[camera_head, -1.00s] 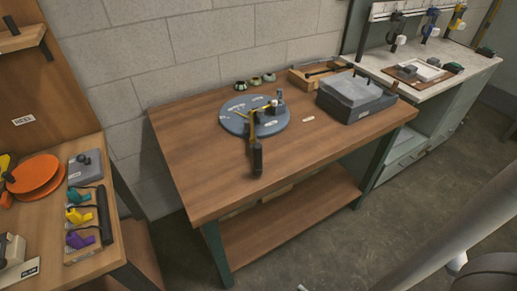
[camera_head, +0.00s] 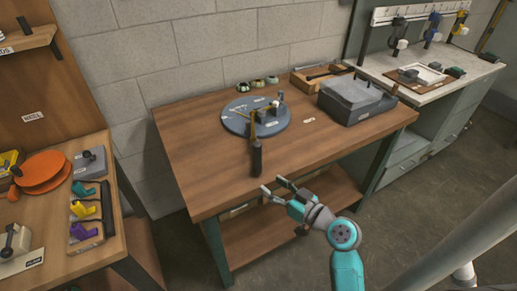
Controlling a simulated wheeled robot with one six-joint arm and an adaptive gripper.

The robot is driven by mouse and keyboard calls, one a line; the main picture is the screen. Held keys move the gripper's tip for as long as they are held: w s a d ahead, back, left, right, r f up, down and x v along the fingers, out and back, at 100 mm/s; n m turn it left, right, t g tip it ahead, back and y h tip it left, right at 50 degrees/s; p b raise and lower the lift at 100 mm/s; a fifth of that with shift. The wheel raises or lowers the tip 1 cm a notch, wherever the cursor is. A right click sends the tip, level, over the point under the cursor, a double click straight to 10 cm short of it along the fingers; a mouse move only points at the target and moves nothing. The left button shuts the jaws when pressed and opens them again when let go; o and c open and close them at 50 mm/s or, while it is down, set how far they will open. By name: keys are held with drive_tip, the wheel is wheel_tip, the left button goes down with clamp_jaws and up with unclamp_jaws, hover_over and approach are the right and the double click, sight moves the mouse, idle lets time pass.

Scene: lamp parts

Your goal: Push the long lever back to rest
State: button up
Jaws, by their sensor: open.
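The long lever (camera_head: 257,157) has a dark handle that reaches over the table toward the front edge. Its inner end is at a round blue-grey disc (camera_head: 240,126) with small white labels, a yellow part and a small grey upright piece on top. My gripper (camera_head: 272,185) is open and empty at the table's front edge. Its fingers point up and left toward the handle's front end, a little to the right of it and apart from it in the picture. The labels are too small to read.
Three small round pieces (camera_head: 257,82) stand behind the disc. A grey box (camera_head: 355,97) and a wooden tray (camera_head: 312,78) are at the table's back right. The wooden tabletop (camera_head: 205,160) is clear left of the lever. Another bench with coloured parts stands at left.

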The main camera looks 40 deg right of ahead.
sight(261, 149)
drive_tip(key=d+r+n+t+y, duration=0.1)
drive_tip(key=d+r+n+y, duration=0.15)
drive_tip(key=d+r, duration=0.3)
drive_tip(key=shift+h, duration=0.35)
drive_tip(key=w, duration=0.3)
drive_tip(key=w+a, duration=0.1)
drive_tip(key=w, duration=0.7)
drive_tip(key=shift+a+r, duration=0.3)
drive_tip(key=shift+a, duration=0.1)
clamp_jaws()
